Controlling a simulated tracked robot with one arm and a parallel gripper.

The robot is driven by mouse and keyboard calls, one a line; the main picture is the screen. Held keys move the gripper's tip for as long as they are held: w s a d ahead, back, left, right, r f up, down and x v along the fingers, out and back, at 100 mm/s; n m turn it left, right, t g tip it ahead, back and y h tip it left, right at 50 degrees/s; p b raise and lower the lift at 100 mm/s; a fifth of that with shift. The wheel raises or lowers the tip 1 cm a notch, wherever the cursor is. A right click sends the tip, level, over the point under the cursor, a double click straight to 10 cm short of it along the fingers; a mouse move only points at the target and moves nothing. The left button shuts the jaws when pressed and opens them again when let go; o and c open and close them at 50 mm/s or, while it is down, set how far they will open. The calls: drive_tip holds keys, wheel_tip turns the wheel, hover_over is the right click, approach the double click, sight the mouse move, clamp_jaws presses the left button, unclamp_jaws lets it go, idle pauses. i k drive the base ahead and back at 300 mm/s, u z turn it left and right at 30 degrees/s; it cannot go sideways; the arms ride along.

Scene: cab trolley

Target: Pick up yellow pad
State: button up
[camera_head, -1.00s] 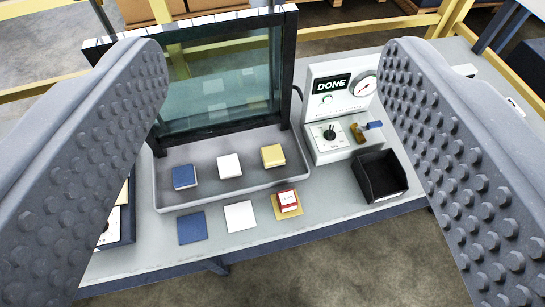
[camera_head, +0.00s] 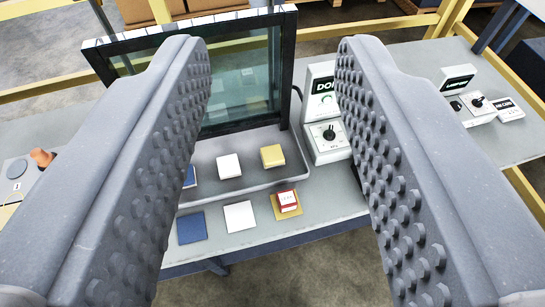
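A yellow pad (camera_head: 272,156) sits at the right end of a shallow grey tray (camera_head: 262,182), beside a white pad (camera_head: 229,166). A blue pad (camera_head: 190,177) at the left is partly hidden by my left finger. In front of the tray, a flat yellow square (camera_head: 277,214) lies under a small red and white box (camera_head: 288,200). My gripper (camera_head: 272,60) is open and empty. Its two studded fingers frame the yellow pad in the picture, apart from it.
A dark-framed glass pane (camera_head: 240,85) stands behind the tray. A white control box (camera_head: 326,135) stands to its right, partly covered by my right finger. Flat blue (camera_head: 192,228) and white (camera_head: 240,216) squares lie in front. More white boxes (camera_head: 470,98) stand at the far right.

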sight(271, 156)
drive_tip(key=z, duration=2.95)
drive_tip(key=k, duration=0.8)
drive_tip(key=u, duration=1.8)
drive_tip(key=i, duration=1)
drive_tip(key=u, duration=0.05)
